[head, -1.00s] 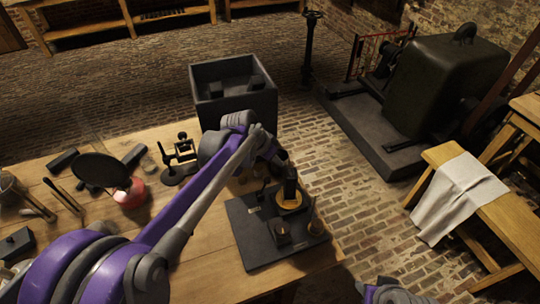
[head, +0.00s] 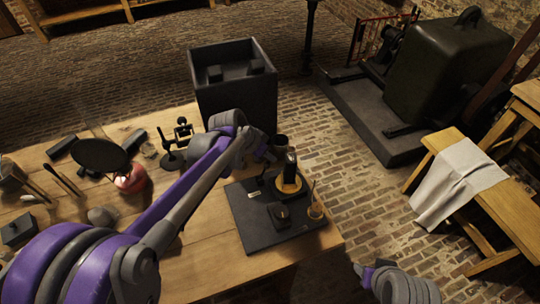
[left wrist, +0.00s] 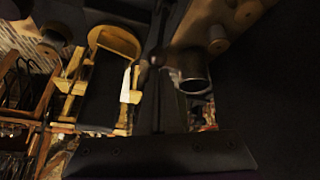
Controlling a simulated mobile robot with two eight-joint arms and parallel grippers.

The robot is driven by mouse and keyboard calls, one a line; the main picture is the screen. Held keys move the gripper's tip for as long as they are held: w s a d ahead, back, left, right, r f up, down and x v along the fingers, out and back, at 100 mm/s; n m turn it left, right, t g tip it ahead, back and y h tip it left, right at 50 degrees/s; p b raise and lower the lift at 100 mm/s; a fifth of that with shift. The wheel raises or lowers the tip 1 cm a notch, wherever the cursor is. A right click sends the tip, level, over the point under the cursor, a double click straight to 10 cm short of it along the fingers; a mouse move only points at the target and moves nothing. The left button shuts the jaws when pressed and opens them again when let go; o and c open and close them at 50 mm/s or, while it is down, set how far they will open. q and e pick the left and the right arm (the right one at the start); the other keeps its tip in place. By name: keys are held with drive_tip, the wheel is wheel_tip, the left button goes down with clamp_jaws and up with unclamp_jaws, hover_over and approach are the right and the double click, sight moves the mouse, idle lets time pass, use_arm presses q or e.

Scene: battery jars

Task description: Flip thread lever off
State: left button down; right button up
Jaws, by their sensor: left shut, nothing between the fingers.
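A dark board (head: 258,225) lies near the right end of the wooden table. It carries a black upright post with a brass ring (head: 289,182), a small dark block (head: 280,214) and a thin rod on a brass-coloured base (head: 315,210). Which small part is the thread lever I cannot tell in the head view. My left gripper (head: 268,153) is shut and empty just behind and left of the post, partly hidden by its own wrist. The left wrist view is dark; a small round knob (left wrist: 157,60) on a thin stem shows near its middle.
A black magnifier disc (head: 100,155), a red pot (head: 131,180) and a black stand (head: 174,150) are at the left on the table. A dark cup (head: 281,141) is close beyond my left gripper.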

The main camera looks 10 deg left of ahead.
use_arm(q)
drive_tip(key=shift+s+a+r+t+h, duration=0.2)
drive_tip(key=shift+s+a+t+h, duration=0.2)
drive_tip(key=shift+a+h, duration=0.2)
